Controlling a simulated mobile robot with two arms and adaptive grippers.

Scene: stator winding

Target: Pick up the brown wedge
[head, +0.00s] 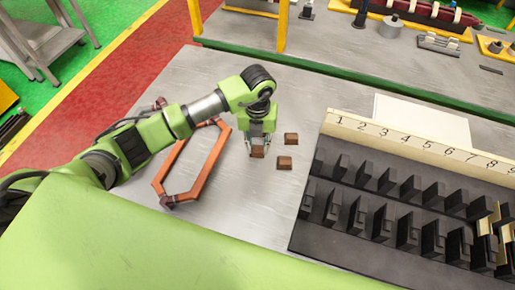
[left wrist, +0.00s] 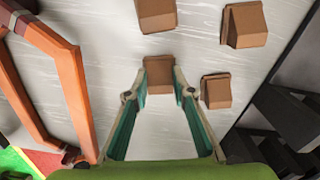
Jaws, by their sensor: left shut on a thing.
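My left gripper (head: 258,145) points down at the table and is shut on a small brown wedge (head: 258,153). In the left wrist view the held wedge (left wrist: 159,70) sits between the two green fingertips (left wrist: 161,78). More brown wedges lie close by: one (head: 291,138) to the right, another (head: 284,163) to the lower right. The left wrist view shows three loose wedges, at the top (left wrist: 156,14), upper right (left wrist: 244,25) and right (left wrist: 216,90). I cannot tell whether the held wedge still touches the table. My right gripper is not in view.
An orange-brown coil frame (head: 209,170) lies left of the gripper, partly under my arm. A black slotted rack (head: 306,225) with a numbered strip (head: 390,138) stands to the right. The bare grey table (head: 225,75) is clear behind the gripper.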

